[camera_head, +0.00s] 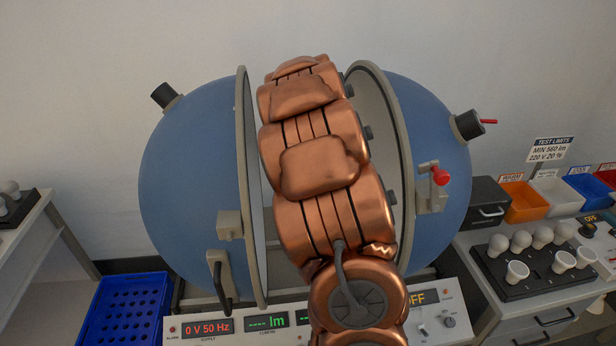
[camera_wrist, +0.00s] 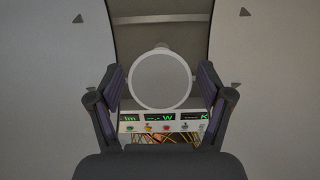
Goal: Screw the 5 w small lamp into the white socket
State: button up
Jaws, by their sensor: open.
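In the wrist view my gripper (camera_wrist: 161,88) is open, with one dark finger on each side of a round grey disc with a white rim (camera_wrist: 161,107). I cannot tell whether this disc is a lamp's face or part of the white socket, nor whether the fingers touch it. In the head view my copper arm reaches between the two halves of the open blue sphere (camera_head: 190,180) and hides my gripper. Several white lamps (camera_head: 520,240) stand on a black tray (camera_head: 530,283) at the right. I cannot read which is the 5 W small lamp.
The control panel (camera_head: 190,313) at the front shows "0 V 50 Hz" and "OFF". A blue crate (camera_head: 125,310) is at lower left. More lamps (camera_head: 10,190) stand on the left bench. Coloured bins (camera_head: 525,203) line the right bench. The sphere's rims stand close on both sides of my arm.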

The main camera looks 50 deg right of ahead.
jog(key=shift+f+n+b, duration=0.15)
jog(key=shift+n+b, duration=0.35)
jog(key=n+t+y+b, duration=0.1)
jog(key=n+b, duration=0.1)
jog(key=n, duration=0.2)
jog(key=shift+y, duration=0.4)
jog(key=n+y+b, duration=0.1)
jog(key=n, duration=0.2)
jog(key=n+y+b, duration=0.1)
jog(key=n, duration=0.2)
jog(key=shift+w+d+n+b, duration=0.1)
jog(key=shift+n+b, duration=0.2)
jog(key=n+y, duration=0.1)
jog(key=n, duration=0.1)
jog(key=n+g+y+b, duration=0.1)
jog(key=n, duration=0.2)
jog(key=shift+g, duration=0.3)
jog(key=n+g+b, duration=0.1)
jog(key=n, duration=0.3)
jog(key=shift+y, duration=0.4)
jog(key=shift+n+g, duration=0.5)
jog(key=shift+n, duration=0.6)
